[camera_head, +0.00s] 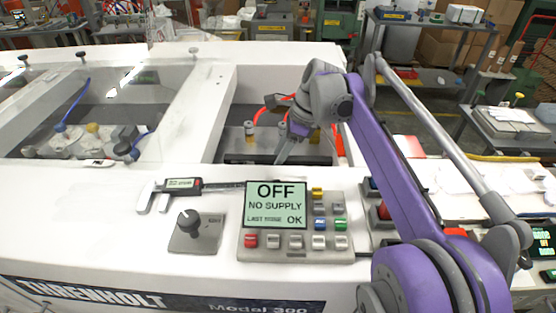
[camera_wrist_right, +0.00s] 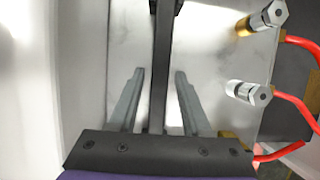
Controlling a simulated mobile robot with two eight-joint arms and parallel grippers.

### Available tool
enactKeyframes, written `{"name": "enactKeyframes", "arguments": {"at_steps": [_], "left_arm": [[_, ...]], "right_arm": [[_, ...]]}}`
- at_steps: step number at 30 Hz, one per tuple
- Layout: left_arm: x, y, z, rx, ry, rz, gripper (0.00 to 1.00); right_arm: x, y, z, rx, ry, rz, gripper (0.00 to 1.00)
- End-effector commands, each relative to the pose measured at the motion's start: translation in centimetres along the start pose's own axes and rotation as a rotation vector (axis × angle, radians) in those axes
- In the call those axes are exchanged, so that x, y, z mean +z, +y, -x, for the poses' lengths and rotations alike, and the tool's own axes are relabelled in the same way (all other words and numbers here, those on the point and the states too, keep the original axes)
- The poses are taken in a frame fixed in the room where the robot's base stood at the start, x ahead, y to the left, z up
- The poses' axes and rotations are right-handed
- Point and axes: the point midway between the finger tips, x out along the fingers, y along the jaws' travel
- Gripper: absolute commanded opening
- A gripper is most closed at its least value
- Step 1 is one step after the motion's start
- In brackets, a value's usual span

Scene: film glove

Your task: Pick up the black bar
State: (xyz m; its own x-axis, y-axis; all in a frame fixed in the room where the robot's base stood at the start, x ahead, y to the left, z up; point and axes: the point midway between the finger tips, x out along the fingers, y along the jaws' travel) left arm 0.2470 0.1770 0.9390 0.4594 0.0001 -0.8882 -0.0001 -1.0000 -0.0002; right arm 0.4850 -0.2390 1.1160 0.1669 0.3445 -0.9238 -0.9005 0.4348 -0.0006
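The black bar (camera_wrist_right: 161,65) shows in the right wrist view as a long dark strip running from the top edge down between my fingers. A wider dark piece is at its top end, and its lower end is hidden behind my gripper's base. My right gripper (camera_wrist_right: 159,75) is open, with one finger on each side of the bar and a visible gap on both sides. My left gripper is not in view.
Metal fittings (camera_wrist_right: 248,92) with red hoses stand right of the fingers. The white machine top (camera_head: 120,205) carries a caliper (camera_head: 182,184), a knob (camera_head: 190,222) and a control panel (camera_head: 280,204) reading "OFF, NO SUPPLY". Bay walls surround the gripper.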

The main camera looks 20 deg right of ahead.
Motion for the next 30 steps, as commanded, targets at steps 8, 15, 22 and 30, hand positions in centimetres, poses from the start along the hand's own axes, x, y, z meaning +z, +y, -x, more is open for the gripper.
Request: {"name": "enactKeyframes", "arguments": {"at_steps": [8,15,22,30], "left_arm": [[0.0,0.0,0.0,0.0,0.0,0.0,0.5],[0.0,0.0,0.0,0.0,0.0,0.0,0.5],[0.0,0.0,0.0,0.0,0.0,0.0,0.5],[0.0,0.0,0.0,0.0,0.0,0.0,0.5]], "right_arm": [[-0.01,-0.01,0.02,0.0,0.0,0.0,0.0],[-0.01,0.0,0.03,0.0,0.0,0.0,0.0],[-0.01,-0.01,0.03,0.0,0.0,0.0,0.0],[0.0,-0.01,0.04,0.0,0.0,0.0,0.0]]}}
